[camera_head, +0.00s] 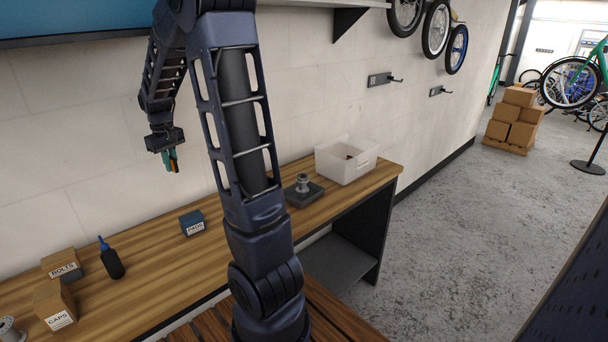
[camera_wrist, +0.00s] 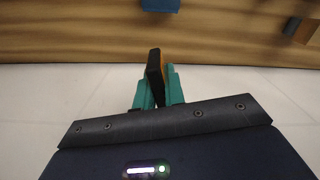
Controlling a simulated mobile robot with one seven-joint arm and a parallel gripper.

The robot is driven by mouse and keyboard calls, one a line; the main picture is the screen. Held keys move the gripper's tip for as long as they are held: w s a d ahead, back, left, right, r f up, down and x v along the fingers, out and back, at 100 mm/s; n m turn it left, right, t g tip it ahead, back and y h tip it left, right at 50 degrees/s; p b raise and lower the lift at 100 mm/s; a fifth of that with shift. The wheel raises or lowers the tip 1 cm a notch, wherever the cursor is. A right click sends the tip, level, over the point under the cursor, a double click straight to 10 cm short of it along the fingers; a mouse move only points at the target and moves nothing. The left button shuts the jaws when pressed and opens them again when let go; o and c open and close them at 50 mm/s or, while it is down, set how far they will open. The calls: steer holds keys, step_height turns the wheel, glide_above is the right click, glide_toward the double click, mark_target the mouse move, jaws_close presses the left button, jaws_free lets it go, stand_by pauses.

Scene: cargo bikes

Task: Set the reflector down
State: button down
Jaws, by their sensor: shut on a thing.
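My gripper (camera_head: 171,161) hangs in the air in front of the white wall, above the wooden workbench (camera_head: 150,262). Its teal fingers also show in the wrist view (camera_wrist: 158,92). They are shut on the reflector (camera_wrist: 154,70), a thin dark plate with an orange face, seen nearly edge-on. Its tip sticks out beyond the fingers, clear of the bench. In the head view only a small part of the reflector shows between the fingers.
A blue PADS box (camera_head: 192,223) stands on the bench below my gripper. A BOLTS box (camera_head: 62,265), a CAPS box (camera_head: 55,305) and a dark bottle (camera_head: 111,260) stand left. A metal part on a dark block (camera_head: 304,190) and a white bin (camera_head: 346,158) stand right. Bare bench lies between.

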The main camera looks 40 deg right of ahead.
steer(key=w+d+m, duration=0.2)
steer(key=d, duration=3)
steer(key=s+d, duration=0.3)
steer(key=d, duration=0.9)
steer(key=s+d, duration=0.3)
steer(key=d, duration=0.9)
steer(key=shift+m, duration=0.4)
steer(key=f, duration=2)
steer(key=shift+w+f, duration=0.1)
steer(key=shift+w, duration=0.1)
steer(key=shift+f, duration=0.1)
steer(key=c, duration=1.7)
jaws_free()
steer(key=shift+c, duration=0.2)
steer(key=shift+o, duration=1.3)
step_height(320, 180, up, 12)
steer(key=shift+r, duration=0.2)
